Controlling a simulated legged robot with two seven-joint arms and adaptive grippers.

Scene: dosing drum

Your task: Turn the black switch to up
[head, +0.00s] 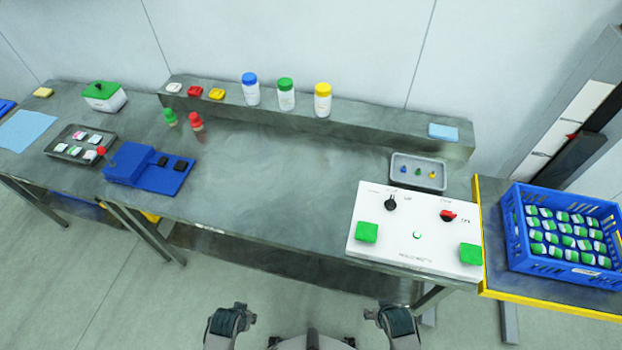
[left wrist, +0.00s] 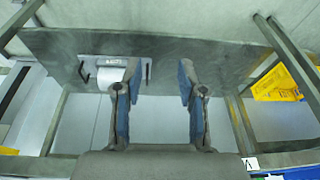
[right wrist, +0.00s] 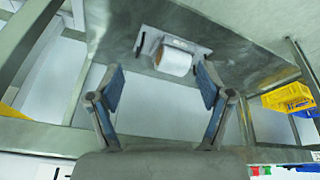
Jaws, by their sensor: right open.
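The black switch (head: 391,203) is a small round knob at the upper left of a white control panel (head: 400,240) on the table's right part. A thin dark part shows at its top; its exact setting is too small to tell. My arms come in at the bottom edge of the head view, below the table's front edge and apart from the panel. In the left wrist view my left gripper (left wrist: 155,78) is open and empty. In the right wrist view my right gripper (right wrist: 160,75) is open and empty. The wrist views do not show the switch.
The panel also bears a red switch (head: 447,215) and green buttons (head: 367,232). A blue device (head: 150,170) sits at left. The table's middle is clear.

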